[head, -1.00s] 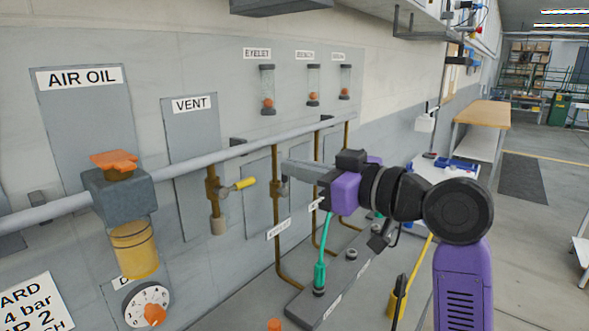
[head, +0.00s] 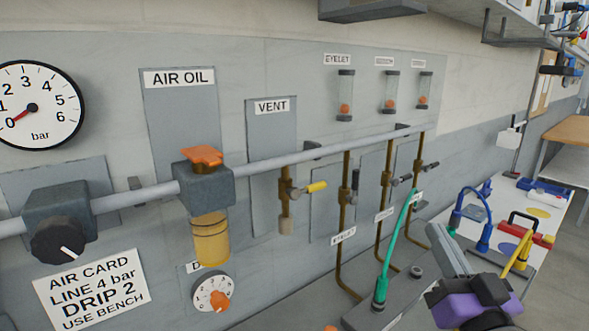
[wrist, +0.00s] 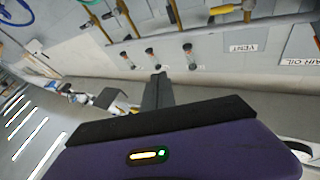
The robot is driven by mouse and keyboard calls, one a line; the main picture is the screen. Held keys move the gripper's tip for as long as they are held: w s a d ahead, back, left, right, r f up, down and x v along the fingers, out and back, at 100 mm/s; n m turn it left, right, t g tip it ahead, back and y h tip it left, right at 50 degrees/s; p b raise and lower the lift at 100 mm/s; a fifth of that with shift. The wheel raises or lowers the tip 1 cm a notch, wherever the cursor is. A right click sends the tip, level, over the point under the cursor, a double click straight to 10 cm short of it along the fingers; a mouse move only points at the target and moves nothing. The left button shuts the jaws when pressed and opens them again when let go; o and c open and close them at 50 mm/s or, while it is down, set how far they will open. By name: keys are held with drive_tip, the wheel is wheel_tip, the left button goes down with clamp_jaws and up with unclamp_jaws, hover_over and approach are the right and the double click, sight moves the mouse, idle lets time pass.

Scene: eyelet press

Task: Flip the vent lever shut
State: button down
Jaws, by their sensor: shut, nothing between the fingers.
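The vent valve (head: 286,192) hangs on a short brass drop pipe under the grey line, below the VENT label (head: 272,107). Its yellow lever (head: 316,187) sticks out to the right, nearly level and across the upright pipe. In the wrist view, which is upside down, the yellow lever (wrist: 222,10) shows at the top edge near the VENT label (wrist: 243,48). My gripper (head: 445,245) is at the lower right of the head view, well right of and below the lever, not touching it. Its fingers (wrist: 157,90) are shut and empty.
Several brass drop pipes with black-handled valves (head: 354,182) stand right of the vent. A green hose (head: 397,240) rises between the vent and my gripper. The air oil unit (head: 206,190) and gauge (head: 35,105) are left. A bench with tools (head: 530,220) is right.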

drive_tip(key=s+a+f+g, duration=0.1)
drive_tip(key=s+f+g, duration=0.1)
drive_tip(key=s+f, duration=0.6)
drive_tip(key=s+a+f+n+g+h, duration=0.1)
drive_tip(key=s+f, duration=0.8)
drive_tip(key=s, duration=0.9)
drive_tip(key=s+a+f+g, duration=0.1)
drive_tip(key=s+f+g, duration=0.3)
drive_tip(key=s+f, duration=0.4)
drive_tip(key=s, duration=0.5)
drive_tip(key=shift+s+f+h, duration=0.15)
drive_tip(key=shift+s+h, duration=0.15)
drive_tip(key=shift+s, duration=0.05)
